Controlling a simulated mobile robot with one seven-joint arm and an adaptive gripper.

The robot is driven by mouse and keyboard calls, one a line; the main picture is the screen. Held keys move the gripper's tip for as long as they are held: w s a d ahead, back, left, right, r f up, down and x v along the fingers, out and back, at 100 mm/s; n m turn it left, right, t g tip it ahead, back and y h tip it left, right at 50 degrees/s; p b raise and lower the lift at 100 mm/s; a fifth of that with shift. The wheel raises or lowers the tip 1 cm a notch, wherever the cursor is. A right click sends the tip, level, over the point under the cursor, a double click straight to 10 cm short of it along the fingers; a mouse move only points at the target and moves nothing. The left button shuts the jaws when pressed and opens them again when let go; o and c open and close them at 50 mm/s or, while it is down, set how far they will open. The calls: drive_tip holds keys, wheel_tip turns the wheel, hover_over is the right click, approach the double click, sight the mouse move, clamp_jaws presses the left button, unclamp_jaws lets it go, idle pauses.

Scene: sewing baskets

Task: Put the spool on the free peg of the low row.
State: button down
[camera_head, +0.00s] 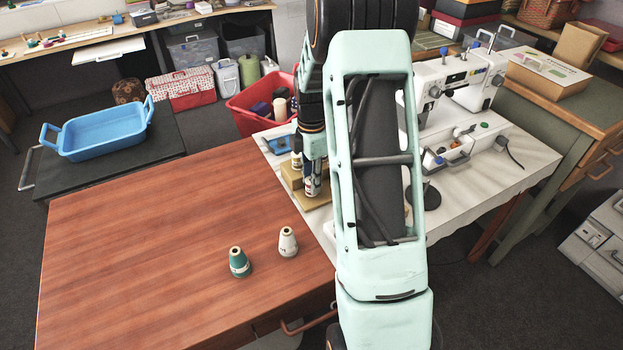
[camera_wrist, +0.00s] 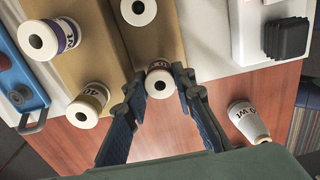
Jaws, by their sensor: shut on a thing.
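A stepped wooden rack (camera_head: 319,202) stands on the white table, partly hidden by my arm. In the wrist view its higher step (camera_wrist: 103,47) bears a spool with a purple label (camera_wrist: 66,36) and a spool with a gold label (camera_wrist: 94,92). Its lower step (camera_wrist: 154,42) bears a pale spool (camera_wrist: 139,10) at the top edge. My gripper (camera_wrist: 159,75) is shut on a pale spool (camera_wrist: 160,86) at the near end of the lower step. The held spool also shows upright in the head view (camera_head: 312,187). The peg below it is hidden, and I cannot tell whether it touches the step.
A green cone (camera_head: 239,263) and a white cone (camera_head: 288,243) stand on the red-brown table (camera_head: 150,240), which is otherwise clear. A blue basket (camera_head: 105,135) stands at the left. A sewing machine (camera_head: 440,85) stands right of my arm. A small blue tray (camera_wrist: 28,85) lies beside the rack.

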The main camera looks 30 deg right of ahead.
drive_tip(key=shift+f+b, duration=0.35)
drive_tip(key=shift+f, duration=0.3)
drive_tip(key=c, duration=1.5)
unclamp_jaws()
drive_tip(key=shift+r, duration=0.1)
drive_tip(key=shift+c, duration=0.2)
wheel_tip(320, 180, up, 12)
